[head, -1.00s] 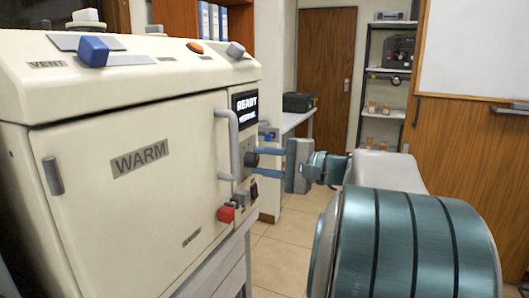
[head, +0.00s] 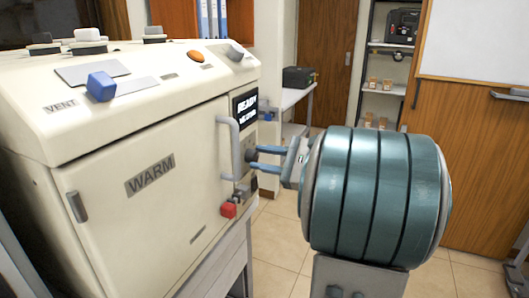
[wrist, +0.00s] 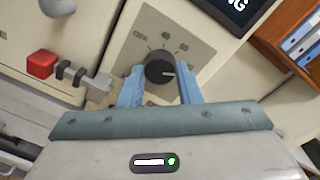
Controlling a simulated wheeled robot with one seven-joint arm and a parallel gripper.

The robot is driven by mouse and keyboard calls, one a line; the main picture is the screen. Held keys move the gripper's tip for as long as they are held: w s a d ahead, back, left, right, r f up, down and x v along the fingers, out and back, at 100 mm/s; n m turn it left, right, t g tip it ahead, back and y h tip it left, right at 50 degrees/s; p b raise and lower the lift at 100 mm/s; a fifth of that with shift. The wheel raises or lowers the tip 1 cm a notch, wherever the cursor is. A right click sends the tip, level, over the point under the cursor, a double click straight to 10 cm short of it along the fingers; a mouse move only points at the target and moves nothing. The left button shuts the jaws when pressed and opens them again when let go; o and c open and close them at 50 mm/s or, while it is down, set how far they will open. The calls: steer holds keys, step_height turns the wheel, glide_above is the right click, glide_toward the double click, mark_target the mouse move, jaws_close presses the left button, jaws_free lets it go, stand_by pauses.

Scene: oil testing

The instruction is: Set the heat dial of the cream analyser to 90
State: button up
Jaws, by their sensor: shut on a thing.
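The cream analyser (head: 120,150) fills the left of the head view, its door marked WARM. Its black heat dial (wrist: 160,70) sits on a grey scale plate (wrist: 140,40) in the wrist view. The scale's small labels are too blurred to read; a pale mark on the dial points toward the picture's right. My gripper (wrist: 159,78) is shut on the dial, one blue finger on each side. In the head view the fingers (head: 268,159) reach the front panel from the right, and they partly hide the dial (head: 251,155).
A door handle (head: 227,150) stands out close to the left of the fingers. A red knob (head: 228,210) sits below, and a dark display (head: 245,108) above. A blue vent slider (head: 101,87) is on top. Open floor (head: 280,245) lies to the right.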

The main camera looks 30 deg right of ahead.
stand_by(0.6)
steer(key=o, duration=1)
steer(key=v, duration=1.4)
steer(key=shift+a, duration=0.1)
